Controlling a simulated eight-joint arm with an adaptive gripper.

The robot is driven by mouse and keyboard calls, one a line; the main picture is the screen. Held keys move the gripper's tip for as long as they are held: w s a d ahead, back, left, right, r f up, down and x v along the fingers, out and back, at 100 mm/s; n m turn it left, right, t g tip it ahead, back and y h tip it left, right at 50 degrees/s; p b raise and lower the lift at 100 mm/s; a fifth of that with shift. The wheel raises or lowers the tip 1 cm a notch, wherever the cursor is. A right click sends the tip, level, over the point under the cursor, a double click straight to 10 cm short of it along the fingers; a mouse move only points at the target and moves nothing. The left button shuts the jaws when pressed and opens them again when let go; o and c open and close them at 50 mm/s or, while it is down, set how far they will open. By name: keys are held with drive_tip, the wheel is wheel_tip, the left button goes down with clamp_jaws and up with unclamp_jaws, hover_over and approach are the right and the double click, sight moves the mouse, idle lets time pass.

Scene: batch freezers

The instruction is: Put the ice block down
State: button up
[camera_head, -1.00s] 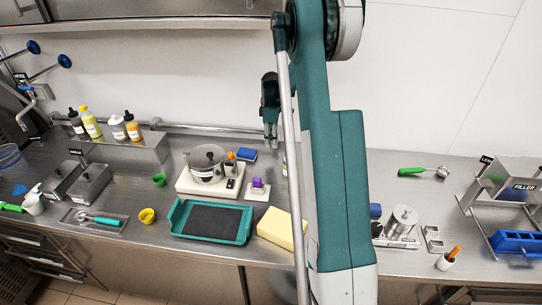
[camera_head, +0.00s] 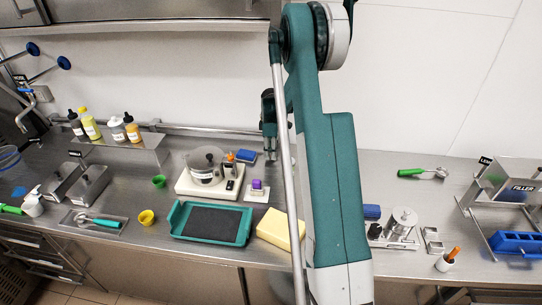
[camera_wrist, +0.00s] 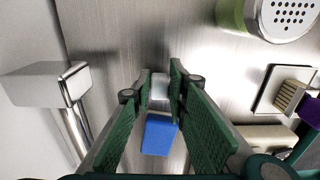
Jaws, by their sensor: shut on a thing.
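My gripper (camera_head: 270,150) hangs pointing down over the back of the steel counter, close to the wall and just right of a blue block (camera_head: 246,156). In the wrist view my gripper (camera_wrist: 160,86) has its green fingers closed on a small pale, translucent block, the ice block (camera_wrist: 160,89). The ice block cannot be made out in the head view. The blue block (camera_wrist: 159,134) also shows in the wrist view, lying on the counter beside the held block. The gap between the ice block and the counter cannot be judged.
A green shaker with a perforated lid (camera_wrist: 291,18) and a purple-handled brush on a small plate (camera_wrist: 284,90) stand near the gripper. A wall rail bracket (camera_wrist: 45,84) is on the other side. A pot on a scale-like base (camera_head: 207,165) and a green tray (camera_head: 247,226) are further left.

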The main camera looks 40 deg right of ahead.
drive_tip(key=shift+f, duration=0.75)
drive_tip(key=shift+f, duration=0.15)
drive_tip(key=o, duration=0.7)
wheel_tip(320, 180, up, 12)
idle(0.4)
idle(0.4)
